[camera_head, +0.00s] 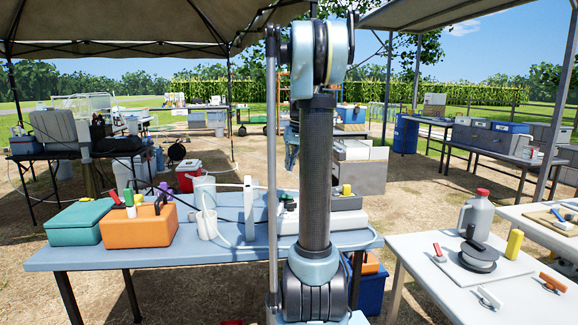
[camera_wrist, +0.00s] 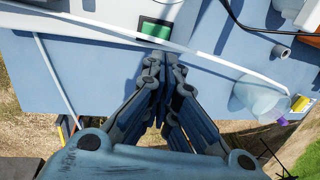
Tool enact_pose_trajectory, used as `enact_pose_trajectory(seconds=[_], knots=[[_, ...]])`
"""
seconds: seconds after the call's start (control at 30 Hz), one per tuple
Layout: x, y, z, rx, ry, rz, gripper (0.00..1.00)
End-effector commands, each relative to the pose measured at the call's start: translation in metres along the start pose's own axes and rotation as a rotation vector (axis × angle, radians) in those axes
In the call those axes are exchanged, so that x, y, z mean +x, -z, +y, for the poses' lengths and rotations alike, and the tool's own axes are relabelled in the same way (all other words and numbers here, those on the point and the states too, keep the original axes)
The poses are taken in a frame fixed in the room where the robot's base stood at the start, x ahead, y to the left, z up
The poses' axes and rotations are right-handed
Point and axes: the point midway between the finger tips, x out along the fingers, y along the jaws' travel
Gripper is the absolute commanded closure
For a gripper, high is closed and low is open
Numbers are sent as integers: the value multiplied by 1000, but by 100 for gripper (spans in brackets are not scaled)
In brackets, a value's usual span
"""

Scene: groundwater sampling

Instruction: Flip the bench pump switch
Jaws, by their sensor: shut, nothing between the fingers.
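In the wrist view my gripper (camera_wrist: 164,62) is shut and empty, its fingertips together over the blue bench (camera_wrist: 90,75). Just beyond the tips is a pale housing (camera_wrist: 105,33) with a green panel (camera_wrist: 154,29) in a dark frame. A white hose (camera_wrist: 215,64) runs past the tips. In the head view the blue bench (camera_head: 130,258) stands ahead, and a pale unit (camera_head: 345,202) on it is partly hidden by my arm.
A teal case (camera_head: 78,223) and an orange case (camera_head: 138,228) sit on the bench's left. White containers (camera_head: 206,222) stand near its middle. A translucent vessel (camera_wrist: 258,98) lies right of my gripper. A white table (camera_head: 415,250) with a grey jug (camera_head: 478,218) is at right.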

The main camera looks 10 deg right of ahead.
Motion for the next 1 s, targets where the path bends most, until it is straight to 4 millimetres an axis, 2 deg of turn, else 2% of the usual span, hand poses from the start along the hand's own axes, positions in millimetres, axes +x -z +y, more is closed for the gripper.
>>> enact_pose_trajectory(seconds=[0.2,0.5,0.7,1.0], knots=[[39,0,0,-2,0,0,100],[85,0,0,-1,0,0,100],[102,0,0,0,0,0,100],[106,0,0,0,0,0,100]])
